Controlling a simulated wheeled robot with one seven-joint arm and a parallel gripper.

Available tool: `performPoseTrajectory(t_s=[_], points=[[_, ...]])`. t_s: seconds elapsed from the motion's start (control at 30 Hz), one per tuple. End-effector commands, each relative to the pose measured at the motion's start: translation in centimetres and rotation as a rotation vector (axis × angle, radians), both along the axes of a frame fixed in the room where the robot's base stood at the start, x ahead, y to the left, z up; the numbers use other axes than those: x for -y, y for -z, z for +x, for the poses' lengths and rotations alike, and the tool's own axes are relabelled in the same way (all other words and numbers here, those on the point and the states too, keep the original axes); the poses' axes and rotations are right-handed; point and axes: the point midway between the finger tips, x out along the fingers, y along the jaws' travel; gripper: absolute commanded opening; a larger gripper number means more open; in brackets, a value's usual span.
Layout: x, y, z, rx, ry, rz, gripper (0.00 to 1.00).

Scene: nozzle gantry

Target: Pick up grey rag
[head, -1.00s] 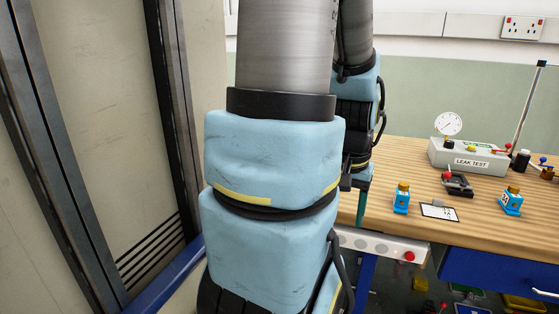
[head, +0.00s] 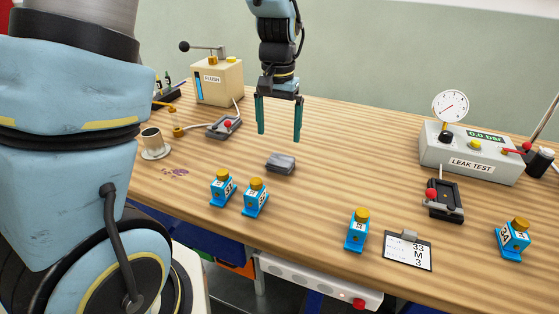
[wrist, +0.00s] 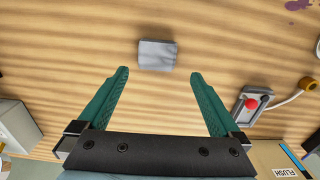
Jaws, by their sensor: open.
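The grey rag (head: 281,163) is a small folded block lying flat on the wooden bench. It also shows in the wrist view (wrist: 157,55), beyond the fingertips and roughly centred between them. My gripper (head: 278,138) hangs above the bench with its two green fingers pointing down, over and slightly behind the rag. In the wrist view my gripper (wrist: 158,73) is open and empty, its fingers wider apart than the rag.
Two blue nozzle blocks (head: 223,188) (head: 256,198) stand just in front of the rag. A cup on a saucer (head: 155,153) and a purple stain (head: 175,172) are left. The flush box (head: 216,82) stands behind left; the leak test box (head: 470,158) and clipboard (head: 407,251) are right.

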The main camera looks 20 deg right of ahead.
Motion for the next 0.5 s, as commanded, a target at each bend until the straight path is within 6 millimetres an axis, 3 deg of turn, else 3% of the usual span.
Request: performPoseTrajectory(t_s=[0.1,0.37,0.5], points=[[0.0,1.7,-0.1,-0.004,-0.002,0.002,1.0],[0.0,3.6,-0.1,-0.002,-0.001,0.002,1.0],[0.2,5.4,-0.3,-0.004,-0.002,0.002,1.0]])
